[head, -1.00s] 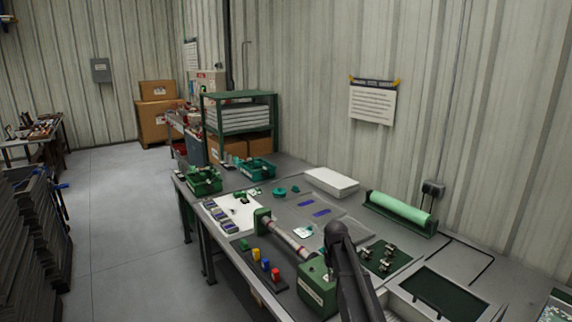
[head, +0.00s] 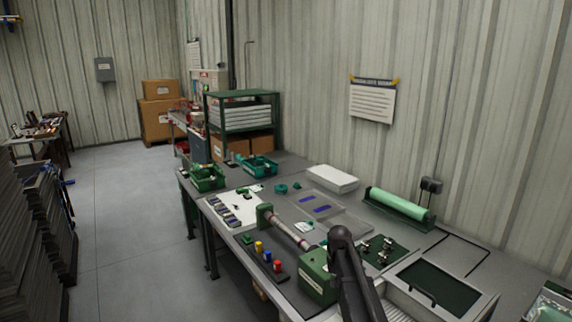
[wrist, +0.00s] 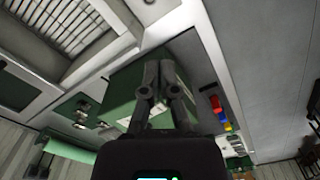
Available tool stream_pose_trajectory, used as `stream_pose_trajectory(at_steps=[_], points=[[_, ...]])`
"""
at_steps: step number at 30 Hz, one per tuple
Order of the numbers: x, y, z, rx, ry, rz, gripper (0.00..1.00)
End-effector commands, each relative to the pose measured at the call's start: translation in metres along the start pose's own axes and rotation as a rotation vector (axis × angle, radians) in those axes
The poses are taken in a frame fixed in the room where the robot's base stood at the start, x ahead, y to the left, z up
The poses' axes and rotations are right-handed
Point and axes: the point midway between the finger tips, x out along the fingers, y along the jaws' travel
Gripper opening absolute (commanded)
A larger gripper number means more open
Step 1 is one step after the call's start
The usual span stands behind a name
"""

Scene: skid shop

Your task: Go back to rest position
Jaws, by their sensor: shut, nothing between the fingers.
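My gripper (wrist: 160,78) shows in the wrist view with its two dark fingers together and nothing between them. It hangs in front of a green machine block, which is partly hidden behind the fingers. In the head view my dark arm reaches up from the bottom edge, over the near part of the workbench (head: 352,220); the gripper itself cannot be made out there. The green end block (head: 316,280) of a bar fixture stands just left of my arm.
Red, blue and yellow pieces (head: 268,257) stand in a row by the fixture. A green roll (head: 400,205), a dark-topped tray (head: 437,287) and green bins (head: 207,178) are on the bench. A rack (head: 240,122) stands behind. Open floor (head: 125,225) lies left, beside stacked dark frames (head: 30,235).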

Motion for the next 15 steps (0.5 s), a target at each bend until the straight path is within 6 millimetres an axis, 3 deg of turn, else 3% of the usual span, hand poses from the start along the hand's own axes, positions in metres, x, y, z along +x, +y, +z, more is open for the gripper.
stream_pose_trajectory(at_steps=[11,15], points=[[0.0,-0.002,0.069,0.015,0.0,0.0,0.0],[0.0,-0.004,0.114,0.025,-0.001,0.0,0.0]])
